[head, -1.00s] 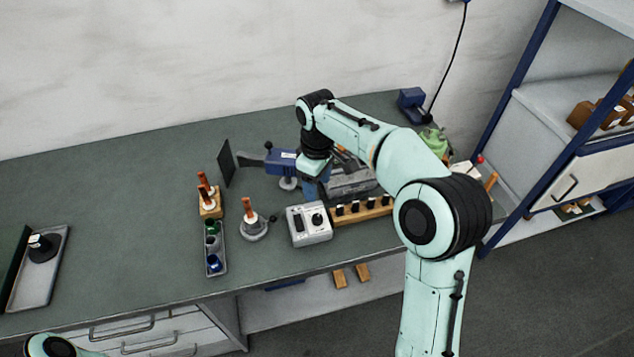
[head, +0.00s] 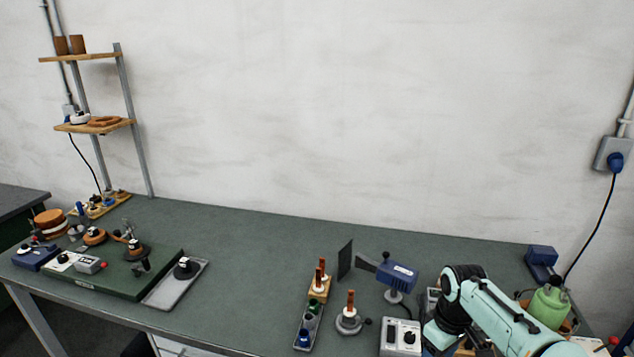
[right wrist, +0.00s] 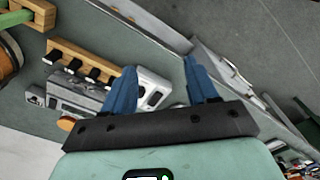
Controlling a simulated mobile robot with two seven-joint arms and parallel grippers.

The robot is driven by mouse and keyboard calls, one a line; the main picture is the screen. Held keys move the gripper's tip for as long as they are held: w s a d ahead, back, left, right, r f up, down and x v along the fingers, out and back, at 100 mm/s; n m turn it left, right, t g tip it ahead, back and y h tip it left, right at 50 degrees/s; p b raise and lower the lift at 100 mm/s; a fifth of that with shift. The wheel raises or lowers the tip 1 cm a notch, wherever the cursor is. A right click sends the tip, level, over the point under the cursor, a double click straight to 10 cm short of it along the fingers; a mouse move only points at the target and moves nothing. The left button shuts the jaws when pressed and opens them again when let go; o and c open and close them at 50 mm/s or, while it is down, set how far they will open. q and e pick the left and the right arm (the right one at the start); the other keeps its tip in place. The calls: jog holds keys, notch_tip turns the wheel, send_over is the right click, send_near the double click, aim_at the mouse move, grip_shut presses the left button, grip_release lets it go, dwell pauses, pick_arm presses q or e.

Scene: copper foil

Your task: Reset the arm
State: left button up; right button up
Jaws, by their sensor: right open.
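My right arm (head: 510,322) reaches in from the lower right in the head view, over the right part of the bench. Its gripper is mostly hidden behind the wrist there. In the right wrist view my right gripper (right wrist: 160,85) shows two blue fingers spread apart, with nothing between them. A grey control box (right wrist: 152,90) with a dial lies beyond the fingers; it also shows in the head view (head: 400,338). My left gripper is not in view.
A stand with a copper-coloured rod (head: 349,322), a narrow tray (head: 309,328) and a blue device (head: 397,276) are left of the right arm. A green bottle (head: 549,304) stands right of it. A green board (head: 120,278) lies at left. The bench (head: 250,265) is clear between.

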jog(key=s+a+f+m+y, duration=0.1)
jog(key=s+a+f, duration=0.1)
jog(key=f, duration=0.7)
jog(key=s+a+f+m+g+y, duration=0.1)
jog(key=s+a+f, duration=0.15)
jog(key=f, duration=0.65)
jog(key=s+a+f+m, duration=0.1)
jog(key=a+f, duration=0.2)
jog(key=f, duration=0.7)
jog(key=s+a+f+m, duration=0.2)
jog(key=s+f, duration=0.1)
jog(key=s, duration=0.3)
jog(key=s+a+f+m+y, duration=0.1)
jog(key=s+f+m, duration=0.1)
jog(key=s+f, duration=0.2)
jog(key=s+a+f+m, duration=0.2)
jog(key=s+f+m, duration=0.1)
jog(key=s, duration=0.7)
jog(key=shift+s+a+f+y, duration=0.15)
jog(key=shift+a+f+y, duration=0.15)
jog(key=shift+f+y, duration=0.15)
